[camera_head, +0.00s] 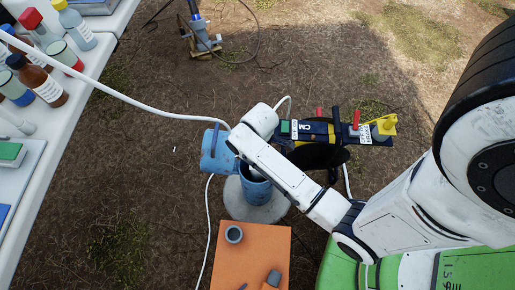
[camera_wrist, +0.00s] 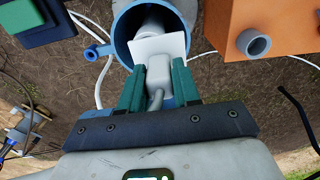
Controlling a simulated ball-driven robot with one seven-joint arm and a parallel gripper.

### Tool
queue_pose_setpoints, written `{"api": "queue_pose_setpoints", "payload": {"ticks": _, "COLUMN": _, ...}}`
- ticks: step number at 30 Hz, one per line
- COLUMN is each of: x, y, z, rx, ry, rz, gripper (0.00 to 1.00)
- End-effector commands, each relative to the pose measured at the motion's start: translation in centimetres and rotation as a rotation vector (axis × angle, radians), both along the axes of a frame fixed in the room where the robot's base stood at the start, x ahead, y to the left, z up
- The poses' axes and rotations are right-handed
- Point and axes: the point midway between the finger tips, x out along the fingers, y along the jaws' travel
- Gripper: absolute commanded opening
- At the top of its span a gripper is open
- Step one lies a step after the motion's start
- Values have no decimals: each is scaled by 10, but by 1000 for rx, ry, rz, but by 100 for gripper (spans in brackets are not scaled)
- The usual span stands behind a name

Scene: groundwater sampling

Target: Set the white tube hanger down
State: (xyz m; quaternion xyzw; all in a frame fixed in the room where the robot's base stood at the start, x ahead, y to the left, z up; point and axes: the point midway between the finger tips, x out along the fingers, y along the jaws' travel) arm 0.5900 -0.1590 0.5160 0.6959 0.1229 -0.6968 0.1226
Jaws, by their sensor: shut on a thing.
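The white tube hanger (camera_wrist: 157,47) shows as a pale plate with a grey-white block behind it in the wrist view. My gripper (camera_wrist: 158,74) is shut on that block with its two green fingers. The hanger is at the open mouth of the blue well casing (camera_wrist: 122,38); I cannot tell whether it touches the rim. In the head view the blue casing (camera_head: 257,192) stands upright on a round concrete pad, with its blue lid (camera_head: 213,150) swung open to the left. My arm hides the gripper and most of the hanger there.
An orange case (camera_head: 252,245) with a grey cap (camera_head: 234,234) on it stands in front of the casing. A reel (camera_head: 318,133) is behind to the right. A white table (camera_head: 72,92) with bottles is at left. White tubing (camera_head: 150,106) crosses from the table towards the casing.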

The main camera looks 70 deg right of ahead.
Motion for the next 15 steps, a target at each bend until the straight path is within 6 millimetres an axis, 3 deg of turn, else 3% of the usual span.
{"api": "queue_pose_setpoints", "payload": {"ticks": 3, "x": 8, "y": -9, "z": -15, "rx": -1, "ry": -1, "rz": -3, "gripper": 0}}
{"api": "queue_pose_setpoints", "payload": {"ticks": 11, "x": 16, "y": -17, "z": -28, "rx": 0, "ry": -2, "rz": -2, "gripper": 0}}
{"api": "queue_pose_setpoints", "payload": {"ticks": 15, "x": 14, "y": -16, "z": -50, "rx": 1, "ry": 1, "rz": -1, "gripper": 0}}
